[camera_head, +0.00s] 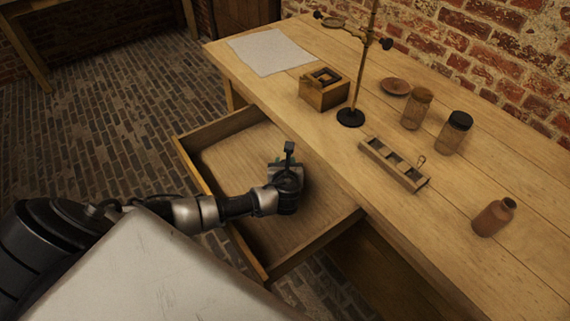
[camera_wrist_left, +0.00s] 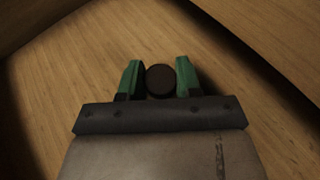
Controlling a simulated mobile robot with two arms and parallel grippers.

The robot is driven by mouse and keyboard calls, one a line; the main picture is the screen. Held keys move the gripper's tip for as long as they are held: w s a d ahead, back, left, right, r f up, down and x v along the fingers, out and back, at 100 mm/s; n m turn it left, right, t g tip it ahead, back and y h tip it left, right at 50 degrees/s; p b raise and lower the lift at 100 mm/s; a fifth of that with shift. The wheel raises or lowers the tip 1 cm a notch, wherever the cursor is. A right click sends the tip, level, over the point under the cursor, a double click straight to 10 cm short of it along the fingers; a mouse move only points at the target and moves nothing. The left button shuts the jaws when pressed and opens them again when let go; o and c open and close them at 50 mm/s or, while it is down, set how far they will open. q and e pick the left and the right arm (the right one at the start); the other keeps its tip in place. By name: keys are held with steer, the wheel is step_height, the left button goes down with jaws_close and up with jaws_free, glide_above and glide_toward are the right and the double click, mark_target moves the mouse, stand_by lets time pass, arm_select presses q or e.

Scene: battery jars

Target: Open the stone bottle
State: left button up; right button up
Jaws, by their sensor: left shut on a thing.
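A reddish-brown bottle (camera_head: 493,218), which looks like the stone bottle, stands at the right front of the table. Its short neck shows a dark round top, too small to tell whether it is open. My left gripper (camera_head: 286,172) is over the pulled-out drawer, well left of that bottle. In the left wrist view its green-padded fingers (camera_wrist_left: 160,80) are shut on a small dark round piece (camera_wrist_left: 160,81), seen end-on. The drawer's wooden floor shows behind it. My right gripper is not in view.
The open drawer (camera_head: 187,172) juts from the wooden table (camera_head: 440,225). On the table are a slotted wooden rack (camera_head: 378,158), a small wooden box (camera_head: 323,93), a metal stand (camera_head: 350,117), two jars (camera_head: 416,108) (camera_head: 454,134), a brown dish (camera_head: 395,86) and paper (camera_head: 268,50).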

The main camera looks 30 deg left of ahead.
arm_select(q)
steer(key=shift+f, duration=0.6)
steer(key=o, duration=1)
steer(key=shift+r, duration=0.85)
steer(key=p+v, duration=0.1)
steer(key=v, duration=1.1)
steer(key=shift+f+p, duration=0.2)
steer(key=shift+p, duration=0.15)
